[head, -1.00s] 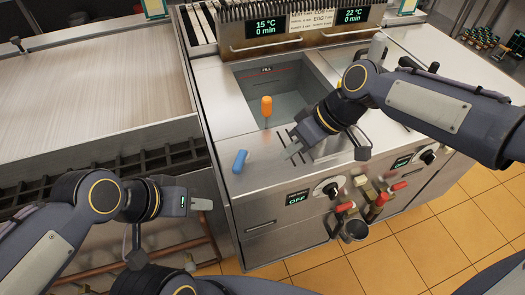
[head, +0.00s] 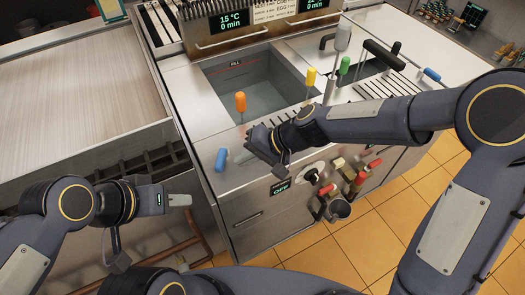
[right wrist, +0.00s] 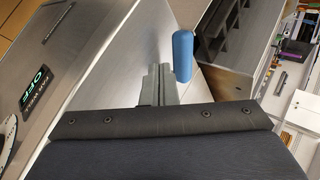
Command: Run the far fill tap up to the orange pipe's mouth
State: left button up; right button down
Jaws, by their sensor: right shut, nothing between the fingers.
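An orange handle (head: 240,102) stands on a thin stem at the near left edge of the left basin (head: 265,85). A blue handle (head: 221,160) stands on the counter nearer the front. My right gripper (head: 240,156) is shut and empty, just right of this blue handle. In the right wrist view its fingers (right wrist: 158,86) point at the counter, with the blue handle (right wrist: 182,56) close beside their tips. I cannot tell if they touch. My left gripper (head: 180,200) hangs left of the unit's front; its jaws are unclear. Which part is the far fill tap is unclear; the orange pipe's mouth does not show.
Yellow (head: 309,77), green (head: 344,66) and second blue (head: 432,74) handles stand further right, with a tall grey post (head: 342,35). A front knob (head: 313,170) and red-handled valves (head: 360,178) lie below my right arm. A flat plate (head: 75,90) is at left.

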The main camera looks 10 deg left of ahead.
aim_at(225, 162)
jog(key=shift+a, duration=1.05)
jog(key=shift+s+a+f+m+b, duration=0.15)
jog(key=shift+a+m+b, duration=0.15)
jog(key=shift+a+b, duration=0.2)
jog(key=shift+r+t, duration=0.2)
jog(key=shift+t, duration=0.1)
